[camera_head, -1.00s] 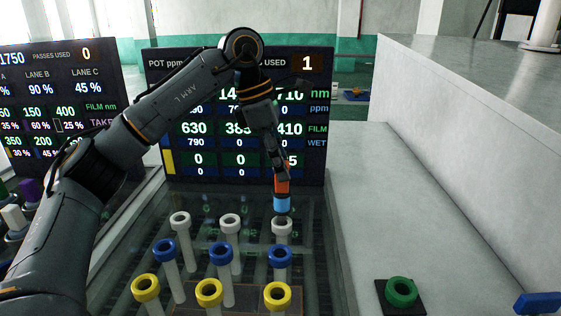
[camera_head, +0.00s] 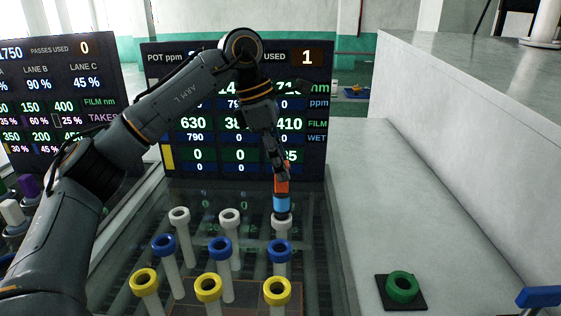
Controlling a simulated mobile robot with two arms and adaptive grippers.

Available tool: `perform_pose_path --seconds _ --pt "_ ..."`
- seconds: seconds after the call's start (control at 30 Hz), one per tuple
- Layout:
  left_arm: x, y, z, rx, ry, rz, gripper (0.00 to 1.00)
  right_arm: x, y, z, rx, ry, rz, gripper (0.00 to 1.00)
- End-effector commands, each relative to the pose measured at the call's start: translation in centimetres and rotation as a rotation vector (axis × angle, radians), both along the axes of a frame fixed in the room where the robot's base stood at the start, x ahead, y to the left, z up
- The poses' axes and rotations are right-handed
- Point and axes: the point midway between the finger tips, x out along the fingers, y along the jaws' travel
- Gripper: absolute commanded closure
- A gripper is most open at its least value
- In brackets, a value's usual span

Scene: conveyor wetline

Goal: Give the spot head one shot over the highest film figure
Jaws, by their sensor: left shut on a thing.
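The display board (camera_head: 196,124) behind has a FILM row reading 630, a middle figure partly hidden by my arm, and 410. The row above it, marked nm and ppm, is partly covered too. My right gripper is not in view.
Blue-ringed posts (camera_head: 221,248) and yellow-ringed posts (camera_head: 208,289) stand nearer me. A second board (camera_head: 60,95) stands at left. The counter's middle is clear.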

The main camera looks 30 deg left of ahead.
Motion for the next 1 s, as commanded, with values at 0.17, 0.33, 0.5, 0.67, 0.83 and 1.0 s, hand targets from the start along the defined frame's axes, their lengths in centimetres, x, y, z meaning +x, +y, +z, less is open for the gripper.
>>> perform_pose_path --seconds 0.17,0.33,0.5,0.67,0.83,1.0 --pt "0.0 0.0 -0.5 0.000 -0.001 0.000 1.00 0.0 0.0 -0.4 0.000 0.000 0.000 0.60" --pt "0.0 0.0 -0.8 0.000 -0.001 0.000 1.00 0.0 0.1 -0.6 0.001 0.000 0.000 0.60" --pt "0.0 0.0 -1.2 0.000 -0.001 0.000 1.00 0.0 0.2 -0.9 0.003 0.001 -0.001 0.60" --pt "0.0 0.0 -1.4 0.000 -0.001 0.000 1.00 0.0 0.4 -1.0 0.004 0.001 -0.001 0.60" --pt "0.0 0.0 -1.3 0.000 -0.001 0.000 1.00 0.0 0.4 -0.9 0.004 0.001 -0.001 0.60" --pt "0.0 0.0 -0.3 0.000 -0.001 0.000 1.00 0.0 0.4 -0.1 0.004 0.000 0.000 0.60"
